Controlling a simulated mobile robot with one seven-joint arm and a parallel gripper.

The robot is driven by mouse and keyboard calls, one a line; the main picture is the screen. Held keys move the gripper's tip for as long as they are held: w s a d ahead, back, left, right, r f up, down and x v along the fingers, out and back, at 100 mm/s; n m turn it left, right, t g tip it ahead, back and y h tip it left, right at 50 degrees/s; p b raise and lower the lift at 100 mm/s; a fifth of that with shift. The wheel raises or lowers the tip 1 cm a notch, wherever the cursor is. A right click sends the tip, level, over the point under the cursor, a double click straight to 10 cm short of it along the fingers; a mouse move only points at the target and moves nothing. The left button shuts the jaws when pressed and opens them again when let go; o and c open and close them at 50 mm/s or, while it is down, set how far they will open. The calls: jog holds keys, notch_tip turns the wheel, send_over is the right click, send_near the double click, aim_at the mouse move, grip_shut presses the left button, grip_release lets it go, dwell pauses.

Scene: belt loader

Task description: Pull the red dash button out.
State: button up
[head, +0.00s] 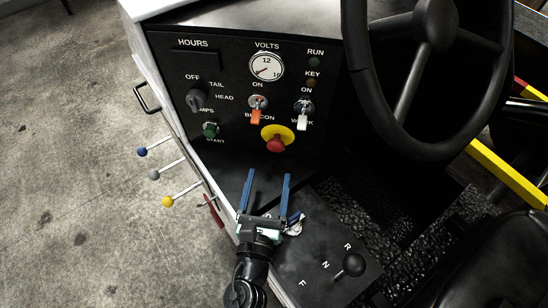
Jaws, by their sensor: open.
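The red dash button (276,144) is a mushroom-shaped knob on a round yellow plate (280,132), low on the black dash panel (225,75). My gripper (266,174) has two blue fingers standing apart with nothing between them. It is below the red button in the picture, with its fingertips pointing up toward the panel. The fingers appear apart from the button. How far they stand in front of the panel is hard to tell from this one view.
Above the button are an orange switch (257,116), a white switch (303,121) and a volts gauge (266,67). A green start button (210,129) is to the left. The steering wheel (400,80) is at right. Several ball-topped levers, including a yellow one (168,201), stick out left.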

aim_at(275, 148)
jog(key=w, duration=0.2)
jog(key=w+d, duration=0.1)
jog(key=w, duration=0.4)
jog(key=shift+w+d+r, duration=0.1)
jog(key=shift+d+r, duration=0.05)
jog(key=shift+r, duration=0.25)
jog(key=shift+c, duration=0.2)
grip_shut()
